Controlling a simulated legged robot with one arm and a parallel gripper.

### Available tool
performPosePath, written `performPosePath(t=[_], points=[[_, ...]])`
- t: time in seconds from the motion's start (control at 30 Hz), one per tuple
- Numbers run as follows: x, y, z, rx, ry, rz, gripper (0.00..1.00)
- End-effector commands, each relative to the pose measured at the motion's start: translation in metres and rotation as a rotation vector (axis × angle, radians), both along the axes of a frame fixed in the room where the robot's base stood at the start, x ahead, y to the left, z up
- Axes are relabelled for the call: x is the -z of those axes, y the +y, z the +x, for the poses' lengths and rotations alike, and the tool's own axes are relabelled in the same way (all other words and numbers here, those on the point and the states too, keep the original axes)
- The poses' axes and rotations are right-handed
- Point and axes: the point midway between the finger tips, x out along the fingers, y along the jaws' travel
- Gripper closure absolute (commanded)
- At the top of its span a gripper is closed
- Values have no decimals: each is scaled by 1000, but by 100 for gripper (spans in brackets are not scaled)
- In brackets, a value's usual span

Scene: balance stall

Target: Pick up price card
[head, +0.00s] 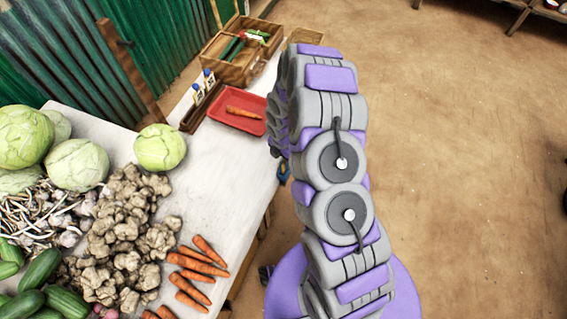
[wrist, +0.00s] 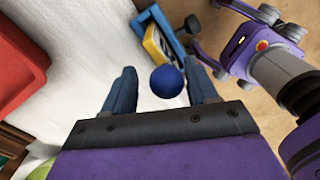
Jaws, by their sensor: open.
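A small blue and yellow piece (wrist: 158,48), which looks like a price card, is at the table edge in the wrist view. A round blue knob (wrist: 167,80) shows just below it; I cannot tell whether the two are joined. My gripper (wrist: 164,88) is open, with the knob between its two fingers and no visible contact. In the head view, a bit of blue (head: 284,172) shows at the table edge beside my arm, which hides the gripper. Two pale cards with blue knobs (head: 203,88) stand in a dark wooden holder (head: 192,116).
A red tray (head: 221,111) with a carrot lies on the white table (head: 225,185), left of my arm. A wooden crate (head: 218,72) stands behind it. Cabbages (head: 160,148), ginger and carrots (head: 205,262) fill the near left. Open floor lies to the right.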

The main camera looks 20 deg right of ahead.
Motion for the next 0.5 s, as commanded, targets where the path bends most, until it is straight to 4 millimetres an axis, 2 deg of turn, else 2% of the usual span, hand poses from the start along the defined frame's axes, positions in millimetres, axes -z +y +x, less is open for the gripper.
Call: performPosePath(t=[0.07,0.27,0.5], points=[[-1,-3,0,2,0,4,42],[-1,-9,0,2,0,11,60],[-1,-3,0,2,1,3,83]])
